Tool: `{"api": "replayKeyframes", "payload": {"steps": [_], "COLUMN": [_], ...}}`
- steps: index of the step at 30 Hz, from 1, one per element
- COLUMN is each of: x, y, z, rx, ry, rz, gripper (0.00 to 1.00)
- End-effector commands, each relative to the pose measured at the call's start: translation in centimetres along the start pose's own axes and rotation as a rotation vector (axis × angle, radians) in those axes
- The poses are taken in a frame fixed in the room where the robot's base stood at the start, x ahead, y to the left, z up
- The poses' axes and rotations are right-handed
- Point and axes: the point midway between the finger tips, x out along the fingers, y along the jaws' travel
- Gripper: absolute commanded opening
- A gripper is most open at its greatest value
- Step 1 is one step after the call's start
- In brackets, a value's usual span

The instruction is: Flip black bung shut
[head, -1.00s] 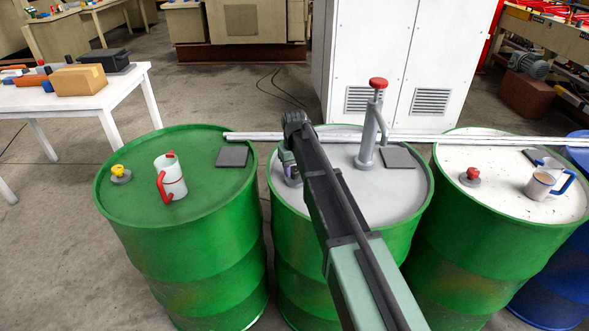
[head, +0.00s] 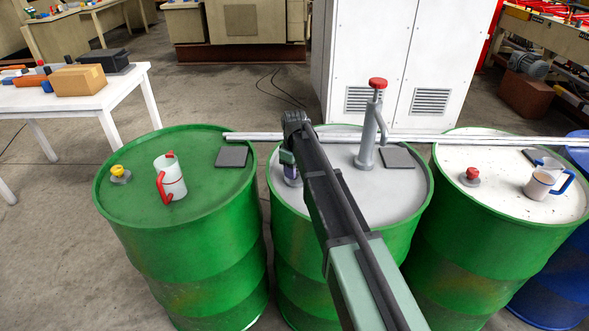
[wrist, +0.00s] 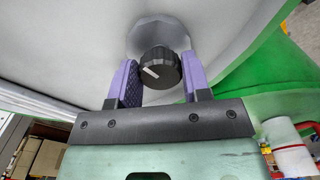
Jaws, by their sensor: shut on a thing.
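The black bung (wrist: 159,68) is a ribbed knob with a white mark on its face. In the wrist view it stands on a grey faceted base (wrist: 158,32) on the grey drum lid (wrist: 75,40). My gripper (wrist: 163,80) has its two purple fingers on either side of the bung, shut on it. The white mark lies at a slant.
A grey hand pump with a red knob (head: 377,83) stands behind my arm, beside a dark square pad (head: 397,157). The left drum carries a yellow bung (head: 119,173) and a white jug (head: 174,178).

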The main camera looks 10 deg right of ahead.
Motion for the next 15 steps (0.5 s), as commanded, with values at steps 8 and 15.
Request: {"api": "replayKeyframes", "payload": {"steps": [8, 15], "x": [0.02, 0.02], "y": [-0.04, -0.04], "z": [0.05, 0.04], "rx": [-0.006, -0.005], "ry": [-0.001, -0.001], "rz": [-0.001, -0.001], "gripper": [0.2, 0.62]}}
